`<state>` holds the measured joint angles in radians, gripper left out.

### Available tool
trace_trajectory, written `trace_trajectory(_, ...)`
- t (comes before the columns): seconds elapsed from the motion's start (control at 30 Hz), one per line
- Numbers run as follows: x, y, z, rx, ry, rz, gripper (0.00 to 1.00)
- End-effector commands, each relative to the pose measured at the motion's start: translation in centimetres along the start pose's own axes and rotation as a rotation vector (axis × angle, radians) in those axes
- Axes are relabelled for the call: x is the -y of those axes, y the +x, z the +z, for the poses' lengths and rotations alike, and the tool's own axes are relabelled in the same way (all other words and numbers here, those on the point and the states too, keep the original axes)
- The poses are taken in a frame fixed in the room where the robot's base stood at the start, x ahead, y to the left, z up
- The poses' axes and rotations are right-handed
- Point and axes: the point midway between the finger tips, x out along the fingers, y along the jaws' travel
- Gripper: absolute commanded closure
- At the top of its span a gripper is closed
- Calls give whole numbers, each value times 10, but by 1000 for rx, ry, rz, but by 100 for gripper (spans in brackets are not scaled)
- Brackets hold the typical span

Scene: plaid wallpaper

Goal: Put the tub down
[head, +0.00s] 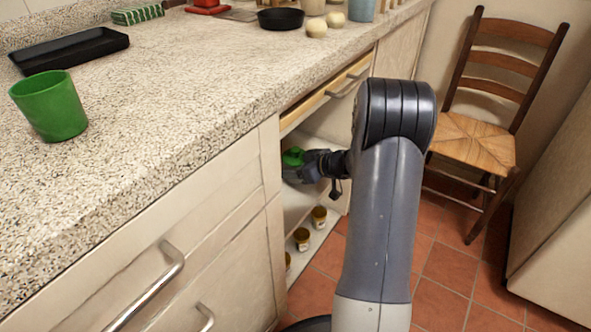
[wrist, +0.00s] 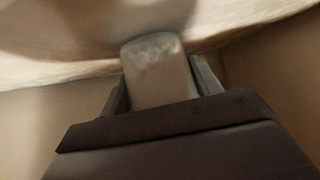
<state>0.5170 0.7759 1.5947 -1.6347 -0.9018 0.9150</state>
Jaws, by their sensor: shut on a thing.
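My gripper (head: 303,166) reaches into an open cupboard below the counter in the head view. In the wrist view my gripper (wrist: 160,85) is shut on a pale, rounded thing, taken to be the tub (wrist: 158,70), with one finger on each side of it. In the head view a small green thing (head: 293,156) shows at the gripper's tip. I cannot tell whether it is part of the tub. The tub's underside is hidden, so I cannot tell whether it touches a surface.
Small brown jars (head: 319,216) stand on the cupboard's low shelf (head: 322,238). A drawer (head: 335,95) is just above my arm. The counter (head: 190,90) holds a green cup (head: 50,106), a black tray (head: 70,50) and a black pan (head: 281,19). A chair (head: 470,145) stands to the right.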

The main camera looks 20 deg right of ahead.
Motion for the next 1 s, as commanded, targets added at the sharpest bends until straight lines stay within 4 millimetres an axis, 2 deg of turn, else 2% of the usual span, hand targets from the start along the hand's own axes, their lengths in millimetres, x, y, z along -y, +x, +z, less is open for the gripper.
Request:
trace_trajectory(0.23,0,1,2,0,0,0,63)
trace_trajectory(0.27,0,1,2,0,0,0,38)
trace_trajectory(0.5,0,1,2,0,0,0,18)
trace_trajectory(0.83,0,-1,-2,-1,-2,1,18)
trace_trajectory(1.0,-1,-30,-5,-1,2,4,18)
